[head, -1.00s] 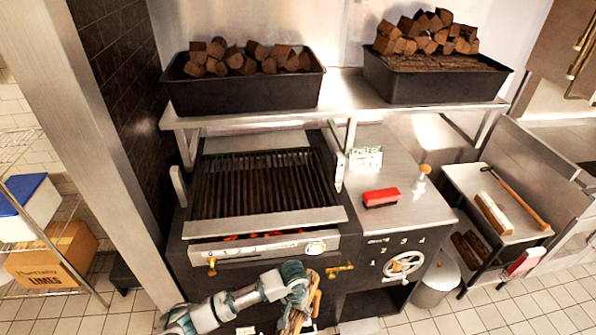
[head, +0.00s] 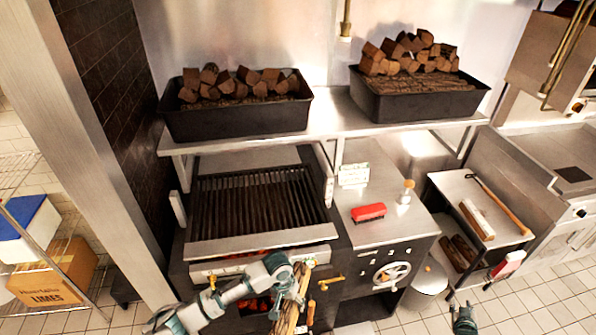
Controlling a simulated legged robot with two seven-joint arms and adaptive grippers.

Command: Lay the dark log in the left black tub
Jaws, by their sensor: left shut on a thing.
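The left black tub (head: 238,123) stands on the steel shelf above the grill, holding a row of split logs with bare log surface in front of them. My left gripper (head: 291,290) is shut on a brown-barked log (head: 287,317) at the bottom centre, in front of the grill and well below the tub. The log stands steeply tilted, its lower end cut off by the picture edge. My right gripper (head: 463,312) is low at the right, above the floor, empty with its fingers apart.
A second black tub (head: 425,104) with stacked logs stands right on the shelf (head: 330,127). Below are the grill (head: 255,205), a red brush (head: 368,212) and a handwheel (head: 392,273). A side cart holds a pale log (head: 477,219), with dark logs (head: 463,249) underneath.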

